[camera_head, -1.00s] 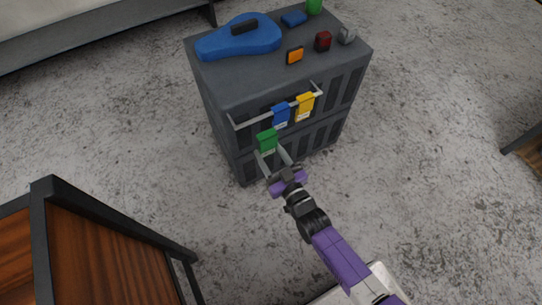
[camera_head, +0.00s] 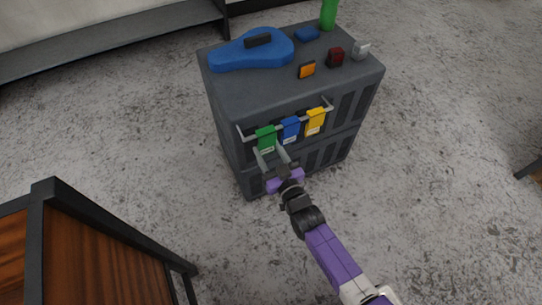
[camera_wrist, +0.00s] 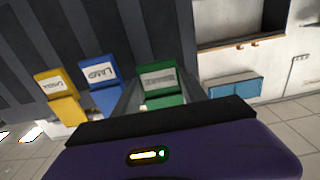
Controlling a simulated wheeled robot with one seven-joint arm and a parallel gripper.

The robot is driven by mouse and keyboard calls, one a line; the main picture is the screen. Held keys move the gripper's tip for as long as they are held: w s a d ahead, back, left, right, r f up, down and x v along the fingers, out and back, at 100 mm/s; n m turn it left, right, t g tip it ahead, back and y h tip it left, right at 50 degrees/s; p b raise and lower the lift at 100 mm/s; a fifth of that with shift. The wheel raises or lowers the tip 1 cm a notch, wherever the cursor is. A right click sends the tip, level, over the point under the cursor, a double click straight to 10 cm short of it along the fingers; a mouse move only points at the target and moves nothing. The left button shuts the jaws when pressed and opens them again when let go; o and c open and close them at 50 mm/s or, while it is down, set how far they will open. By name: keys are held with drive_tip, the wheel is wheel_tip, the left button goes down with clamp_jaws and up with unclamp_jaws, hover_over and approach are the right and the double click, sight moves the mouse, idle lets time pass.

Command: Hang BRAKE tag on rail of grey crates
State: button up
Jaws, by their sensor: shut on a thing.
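The grey crates (camera_head: 288,90) form a stack with a light rail (camera_head: 245,137) across the upper front. A green tag (camera_head: 266,139) is between my gripper's (camera_head: 270,152) two fingers, which are shut on it. Its top is at rail height near the left end; I cannot tell if it is hooked over the rail. In the wrist view the green tag (camera_wrist: 161,79) has a white label, too blurred to read. A blue tag (camera_head: 290,129) hangs just right of it, and a yellow tag (camera_head: 315,121) hangs further right. The blue tag's label seems to read LAMP in the wrist view (camera_wrist: 98,76).
On the crates lie a blue case (camera_head: 250,53), an orange block (camera_head: 307,70), a dark red lamp (camera_head: 335,57), a grey item (camera_head: 361,50) and a green cylinder (camera_head: 328,14). A wooden, black-framed piece (camera_head: 90,245) stands front left. The floor right of the crates is clear.

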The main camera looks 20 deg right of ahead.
drive_tip(key=shift+w+f+b, duration=0.1)
drive_tip(key=shift+w+b, duration=0.3)
drive_tip(key=shift+w, duration=0.7)
drive_tip(key=shift+f+b, duration=0.7)
drive_tip(key=shift+f, duration=0.05)
drive_tip(key=o, duration=1.3)
drive_tip(key=shift+s, duration=0.1)
drive_tip(key=shift+o, duration=0.2)
drive_tip(key=s+p, duration=0.1)
drive_tip(key=s, duration=0.6)
drive_tip(key=shift+s, duration=0.4)
drive_tip(key=shift+f, duration=0.1)
